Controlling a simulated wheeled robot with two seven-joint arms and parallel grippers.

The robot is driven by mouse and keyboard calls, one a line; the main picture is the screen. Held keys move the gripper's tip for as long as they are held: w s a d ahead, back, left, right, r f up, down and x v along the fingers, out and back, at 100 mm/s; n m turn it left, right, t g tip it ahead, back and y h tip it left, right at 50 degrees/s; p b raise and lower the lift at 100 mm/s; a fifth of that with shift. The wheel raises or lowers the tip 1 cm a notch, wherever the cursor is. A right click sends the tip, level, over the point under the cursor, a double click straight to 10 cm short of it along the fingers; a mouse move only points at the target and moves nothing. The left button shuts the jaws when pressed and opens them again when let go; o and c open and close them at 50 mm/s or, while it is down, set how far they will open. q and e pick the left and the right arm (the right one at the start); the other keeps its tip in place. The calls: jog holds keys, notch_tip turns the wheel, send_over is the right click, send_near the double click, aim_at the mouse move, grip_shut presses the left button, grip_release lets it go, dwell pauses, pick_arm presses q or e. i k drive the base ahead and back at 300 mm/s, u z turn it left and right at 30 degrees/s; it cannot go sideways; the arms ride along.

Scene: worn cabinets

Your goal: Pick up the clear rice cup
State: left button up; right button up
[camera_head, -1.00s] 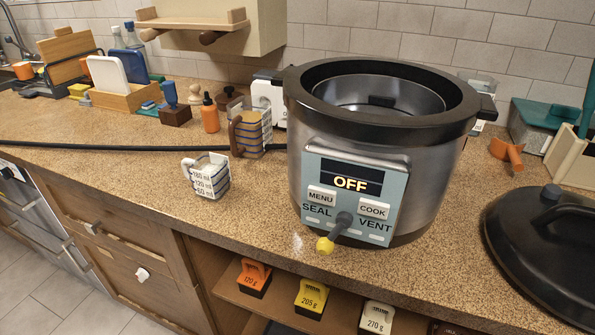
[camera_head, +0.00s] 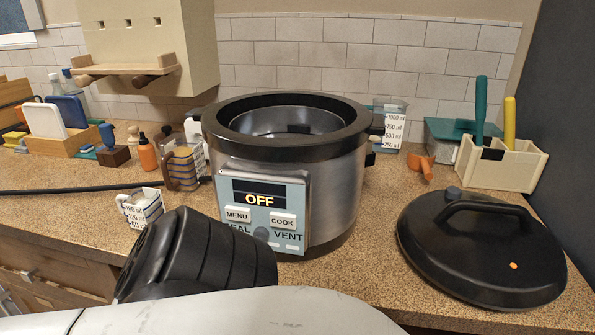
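A small clear cup (camera_head: 142,208) with ml markings and a handle stands on the counter at the left, in front of the cooker. This looks like the rice cup; its lower right part is close to the black arm part in the picture. A black ribbed part and a pale grey link of my own arm cover the lower middle of the view. No gripper fingers show, so I cannot see either gripper.
A large cooker (camera_head: 345,195) reading OFF stands open in the middle. Its black lid (camera_head: 480,250) lies at the right. A brown-handled measuring cup (camera_head: 186,168) stands behind the small cup. A clear jug (camera_head: 391,128) and a cream caddy (camera_head: 500,168) are at the back right.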

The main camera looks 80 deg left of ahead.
aim_at(143, 206)
jog(key=z, duration=0.55)
jog(key=k, duration=2.4)
jog(key=u, duration=0.1)
